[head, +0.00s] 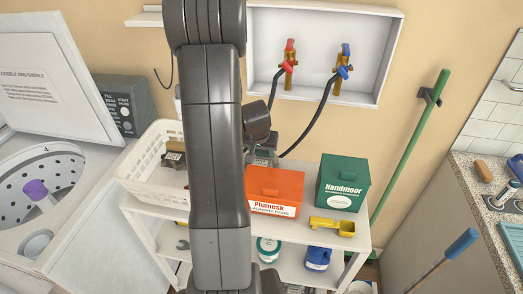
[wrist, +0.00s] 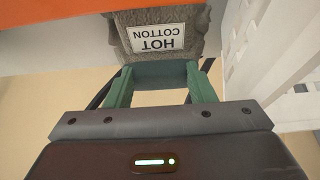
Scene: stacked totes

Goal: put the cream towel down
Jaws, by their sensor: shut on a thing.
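A grey-brown, rough cloth-like bundle (wrist: 198,40) is at the fingertips of my gripper (wrist: 157,72) in the wrist view. It has a white label reading HOT COTTON, upside down there. My gripper is shut on it; I take it for the towel, though its shade looks darker than cream.
The orange box also borders the wrist view at top left (wrist: 50,22), and the basket at right (wrist: 285,45). Taps and hoses hang behind. Dark items lie in the basket.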

